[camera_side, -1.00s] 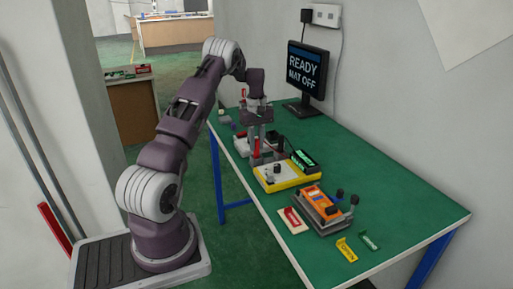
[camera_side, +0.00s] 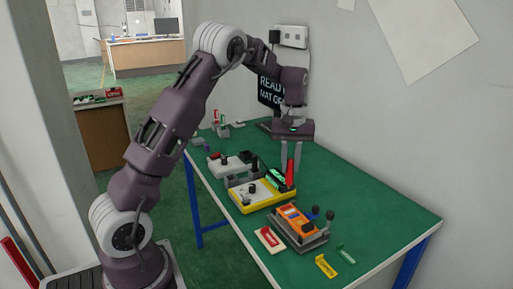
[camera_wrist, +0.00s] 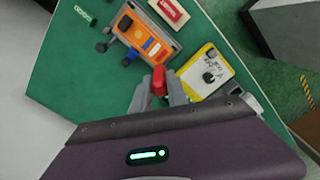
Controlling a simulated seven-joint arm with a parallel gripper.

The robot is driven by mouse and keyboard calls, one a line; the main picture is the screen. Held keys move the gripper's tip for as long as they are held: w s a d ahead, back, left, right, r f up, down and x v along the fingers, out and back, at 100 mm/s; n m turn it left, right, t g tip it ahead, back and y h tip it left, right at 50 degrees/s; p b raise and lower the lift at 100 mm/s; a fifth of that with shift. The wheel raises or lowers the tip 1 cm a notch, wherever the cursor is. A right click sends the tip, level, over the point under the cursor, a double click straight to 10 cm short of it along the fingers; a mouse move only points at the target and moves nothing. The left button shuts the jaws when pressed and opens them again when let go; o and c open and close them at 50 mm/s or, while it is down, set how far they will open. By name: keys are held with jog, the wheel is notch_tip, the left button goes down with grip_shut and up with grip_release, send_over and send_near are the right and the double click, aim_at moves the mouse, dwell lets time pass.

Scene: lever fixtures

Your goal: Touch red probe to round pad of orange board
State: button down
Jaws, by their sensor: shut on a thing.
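My gripper (camera_side: 291,166) is shut on the red probe (camera_side: 290,176) and holds it above the green table, near the back of the yellow-edged unit. In the wrist view the red probe (camera_wrist: 159,80) sits between the fingers of my gripper (camera_wrist: 160,88). The orange board (camera_side: 295,218) lies on a grey base closer to the table's front end, apart from the probe. The orange board (camera_wrist: 148,40) also shows in the wrist view, beyond the probe.
A yellow-edged white unit (camera_side: 262,196) stands left of the orange board. Dark knobs (camera_side: 330,215) stand up at the orange board's right. A red-and-white card (camera_side: 269,240), a yellow tag (camera_side: 326,266) and a green tag (camera_side: 346,256) lie near the front.

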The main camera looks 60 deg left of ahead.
jog(key=d+m, duration=0.2)
jog(key=d, duration=0.5)
jog(key=shift+s+d+f, duration=0.15)
jog(key=shift+s+f, duration=0.05)
jog(key=shift+f, duration=1.3)
jog(key=shift+s+d+f, duration=0.1)
jog(key=shift+s+f, duration=0.05)
jog(key=shift+f, duration=1.35)
jog(key=shift+f, duration=0.6)
jog(key=shift+r, duration=0.1)
notch_tip(320, 180, up, 7)
